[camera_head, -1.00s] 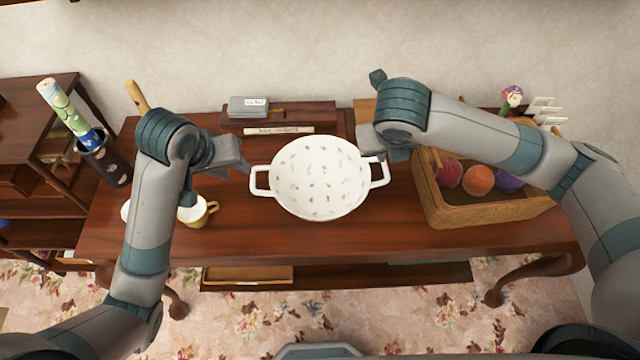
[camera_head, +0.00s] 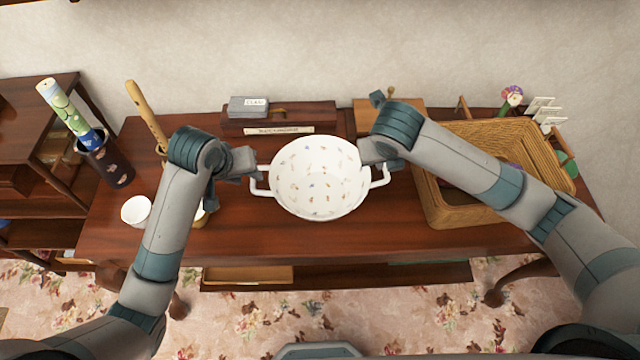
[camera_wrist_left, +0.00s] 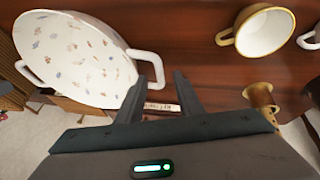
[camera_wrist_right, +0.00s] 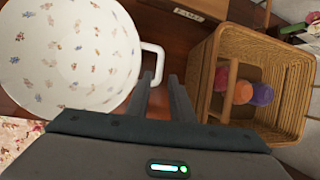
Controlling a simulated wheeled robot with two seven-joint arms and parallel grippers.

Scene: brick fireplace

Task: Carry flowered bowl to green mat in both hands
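The white flowered bowl (camera_head: 318,178) stands upright on the brown table, with a loop handle on each side. My left gripper (camera_head: 243,165) is at its left handle; in the left wrist view the open fingers (camera_wrist_left: 165,85) are apart, with the handle's outer end (camera_wrist_left: 150,58) at the gap. My right gripper (camera_head: 378,155) is at the right handle; in the right wrist view its open fingers (camera_wrist_right: 160,85) are apart, with the handle (camera_wrist_right: 153,60) at the gap. Contact cannot be told. A green strip (camera_head: 428,262) shows low under the table; whether it is the mat is unclear.
A wicker basket (camera_head: 435,208) with coloured balls (camera_wrist_right: 243,92) stands right of the bowl. A white cup (camera_head: 136,210) and a yellow-and-white cup (camera_wrist_left: 265,30) are left. A grey box (camera_head: 248,106) lies behind. Bare tabletop (camera_head: 250,235) shows in front of the bowl.

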